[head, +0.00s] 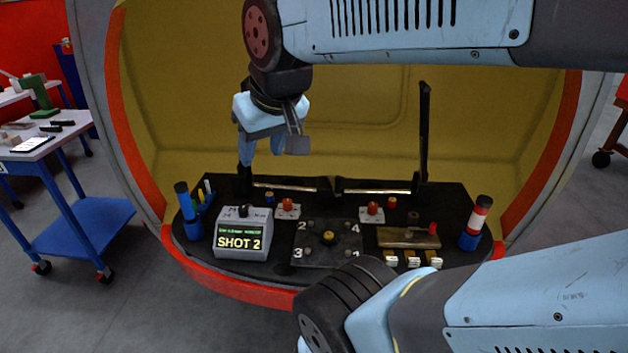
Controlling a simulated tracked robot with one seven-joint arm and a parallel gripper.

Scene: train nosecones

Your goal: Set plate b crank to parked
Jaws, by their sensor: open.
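No label in the head view tells me which part is plate b or its crank. Two red knobs sit on small pale plates, a left one (287,204) and a right one (371,208). A brass plate (400,239) with a red-ended handle (432,229) lies at the right of the black console. A tall black arm (424,130) stands upright at the back right. My gripper (261,162) is open and empty, pointing down above the back left of the console. A dark upright piece (244,180) shows below its left finger; I cannot tell whether they touch.
A grey box (242,240) reads "SHOT 2". A black numbered plate (312,256) with a yellow knob (328,237) is central. Pen cup (192,225) and a red-white-blue cylinder (475,225) flank the console. The orange-rimmed shell (133,150) surrounds it. My arm hides the front right.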

